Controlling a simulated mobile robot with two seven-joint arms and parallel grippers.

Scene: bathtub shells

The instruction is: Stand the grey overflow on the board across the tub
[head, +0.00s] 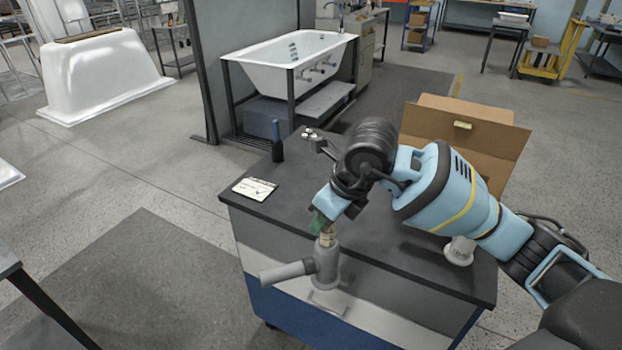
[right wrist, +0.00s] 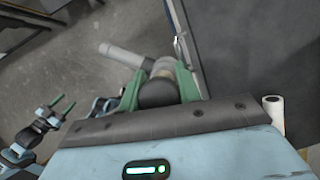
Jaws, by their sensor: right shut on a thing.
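The grey overflow (head: 327,264), a pipe fitting with a side branch, hangs from my right gripper (head: 322,224) in front of the bench's near edge. In the right wrist view the overflow (right wrist: 124,54) sits between the green fingers of my right gripper (right wrist: 160,88), shut on its neck. My left gripper (right wrist: 53,109) shows at the left of that view, its green fingertips apart and empty. A white tub (head: 290,62) stands in a dark frame at the back; I make out no board across it. A brown board-like strip (head: 88,35) lies atop the white shell (head: 100,72) at far left.
The dark-topped bench (head: 290,200) stands right before me. A partition (head: 250,70) stands between shell and tub. Floor left of the bench is open.

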